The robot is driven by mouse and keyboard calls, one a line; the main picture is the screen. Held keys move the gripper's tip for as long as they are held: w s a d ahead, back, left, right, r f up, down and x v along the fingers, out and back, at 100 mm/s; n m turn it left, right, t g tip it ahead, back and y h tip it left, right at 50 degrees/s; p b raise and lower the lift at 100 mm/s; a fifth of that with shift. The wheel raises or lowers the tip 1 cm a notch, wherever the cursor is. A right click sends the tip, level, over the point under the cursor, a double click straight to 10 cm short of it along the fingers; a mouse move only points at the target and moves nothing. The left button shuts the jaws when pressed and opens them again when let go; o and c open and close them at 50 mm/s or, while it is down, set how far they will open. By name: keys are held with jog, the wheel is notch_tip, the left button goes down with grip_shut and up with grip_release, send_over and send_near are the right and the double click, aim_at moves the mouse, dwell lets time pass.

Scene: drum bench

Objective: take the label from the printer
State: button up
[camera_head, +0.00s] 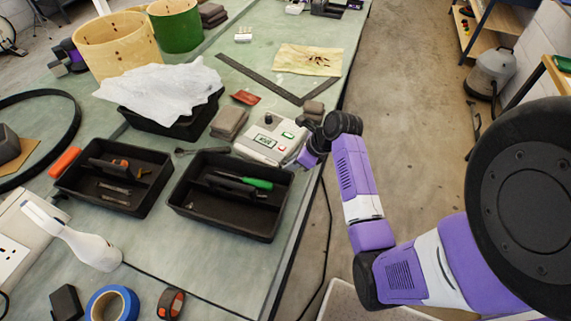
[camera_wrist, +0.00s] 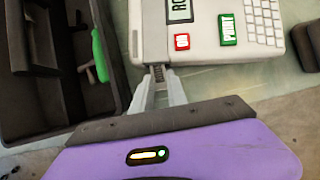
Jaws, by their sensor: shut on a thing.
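The printer (camera_head: 268,139) is a pale grey box near the bench's right edge, with a display, a red button and a green button. In the wrist view the printer (camera_wrist: 205,50) fills the top middle, its green button marked PRINT. My gripper (camera_wrist: 160,77) is at the printer's near edge, its two pale fingers close together. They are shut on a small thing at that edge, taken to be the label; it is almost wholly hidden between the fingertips. In the head view my wrist hides most of the gripper (camera_head: 297,161).
A black tray (camera_head: 228,232) with a green-handled tool stands left of the printer, and another black tray (camera_head: 140,203) stands beyond it. Grey blocks (camera_head: 229,122) and a metal square (camera_head: 262,83) lie behind. Right of the bench is open floor.

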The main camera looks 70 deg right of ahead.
jog(key=shift+s+p, duration=0.5)
jog(key=shift+s, duration=1.1)
dwell(0.5)
jog(key=shift+r, duration=1.15)
dwell(0.4)
jog(key=shift+r, duration=2.35)
